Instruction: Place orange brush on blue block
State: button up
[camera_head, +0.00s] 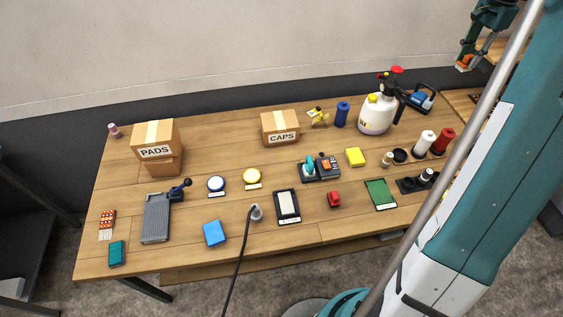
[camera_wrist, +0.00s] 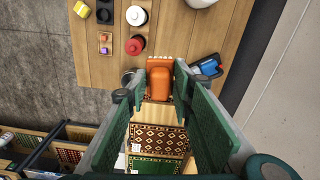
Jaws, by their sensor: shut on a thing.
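The blue block (camera_head: 214,233) lies flat near the front edge of the table, left of the middle. My gripper (camera_head: 467,58) is high at the top right of the head view, beyond the table's far right corner and well away from the block. It is shut on the orange brush (camera_head: 463,66). In the wrist view the orange brush (camera_wrist: 181,80) shows between the two green fingers of my gripper (camera_wrist: 158,86). The fingers partly hide it. The blue block does not show in the wrist view.
Near the block are a black-framed white pad (camera_head: 287,205), a grey nozzle with a black cable (camera_head: 256,212) and a grey tray tool (camera_head: 156,218). A white sprayer (camera_head: 376,113) and red and white spools (camera_head: 442,140) stand at the right. Cartons stand at the back.

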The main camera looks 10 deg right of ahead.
jog(key=w+a+r+n+b, duration=0.15)
jog(key=w+a, duration=0.35)
jog(key=a, duration=1.3)
jog(key=w+a+r+n+b, duration=0.1)
jog(key=w+a+n, duration=0.25)
jog(key=a, duration=1.45)
jog(key=s+a+n+b, duration=0.15)
jog(key=s+a, duration=0.25)
jog(key=a, duration=1.3)
jog(key=s+a+n+b, duration=0.1)
jog(key=s+a+n, duration=0.2)
jog(key=a, duration=1.5)
jog(key=s+a+f+n+b, duration=0.3)
jog(key=s+a+n, duration=0.4)
jog(key=s+a, duration=2.3)
notch_tip(320, 180, down, 26)
jog(key=s+d, duration=0.1)
jog(key=shift+s, duration=0.25)
